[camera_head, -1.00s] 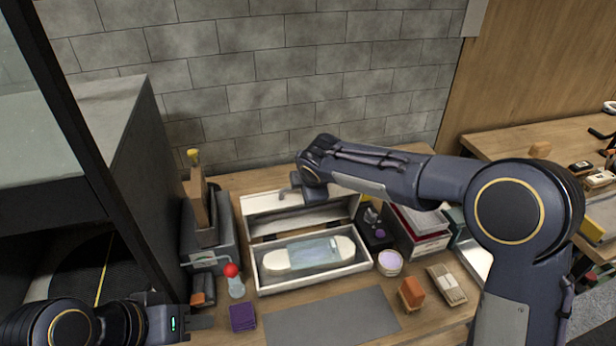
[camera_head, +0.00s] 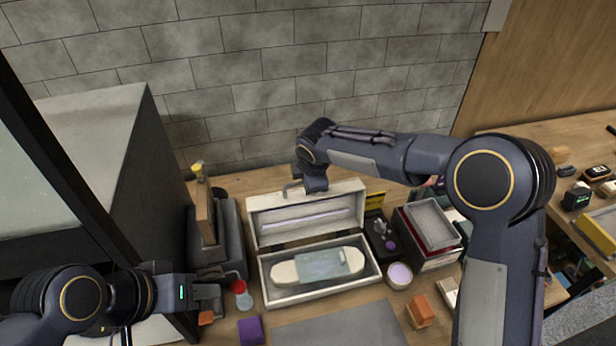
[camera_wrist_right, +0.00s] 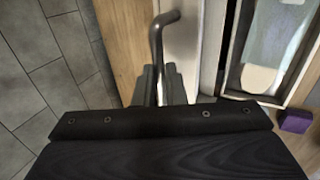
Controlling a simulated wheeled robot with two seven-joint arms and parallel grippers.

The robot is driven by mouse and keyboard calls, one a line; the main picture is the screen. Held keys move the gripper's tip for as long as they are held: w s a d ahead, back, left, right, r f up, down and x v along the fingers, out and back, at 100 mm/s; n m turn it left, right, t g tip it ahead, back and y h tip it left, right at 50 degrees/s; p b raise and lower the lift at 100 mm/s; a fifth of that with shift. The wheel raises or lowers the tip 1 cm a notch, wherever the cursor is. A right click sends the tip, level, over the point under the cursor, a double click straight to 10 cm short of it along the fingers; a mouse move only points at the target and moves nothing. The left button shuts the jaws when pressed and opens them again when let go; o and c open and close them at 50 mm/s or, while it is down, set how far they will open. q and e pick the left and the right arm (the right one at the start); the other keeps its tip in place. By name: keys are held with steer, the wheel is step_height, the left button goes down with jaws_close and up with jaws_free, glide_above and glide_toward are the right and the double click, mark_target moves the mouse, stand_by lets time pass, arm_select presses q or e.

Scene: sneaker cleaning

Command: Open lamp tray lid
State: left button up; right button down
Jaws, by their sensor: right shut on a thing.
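The white lamp tray (camera_head: 322,292) stands on the table with its lid (camera_head: 352,190) raised and tilted back at the rear. A long pale lamp strip (camera_head: 305,219) shows on the lid's inner side. A pale shoe-like piece with a bluish translucent cover (camera_head: 318,265) lies in the tray. My right gripper (camera_head: 314,184) is at the lid's top edge, shut on the bent metal handle (camera_head: 291,187). The right wrist view shows the handle (camera_wrist_right: 157,38) rising between the fingers (camera_wrist_right: 160,88). My left gripper (camera_head: 208,297) is left of the tray, apart from it; its finger gap is unclear.
A round tin (camera_head: 399,276), an orange block (camera_head: 420,310) and stacked boxes (camera_head: 430,230) stand to the right. A grey mat (camera_head: 335,328) lies in front.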

steer(key=shift+w+r, duration=0.25)
steer(key=shift+r, duration=0.05)
steer(key=c, duration=1.8)
jaws_free()
steer(key=shift+c, duration=0.2)
steer(key=o, duration=0.3)
steer(key=shift+w+a+f, duration=0.1)
steer(key=shift+f, duration=0.1)
steer(key=shift+o, duration=0.2)
steer(key=b+v, duration=0.2)
steer(key=v, duration=0.6)
steer(key=shift+f, duration=0.15)
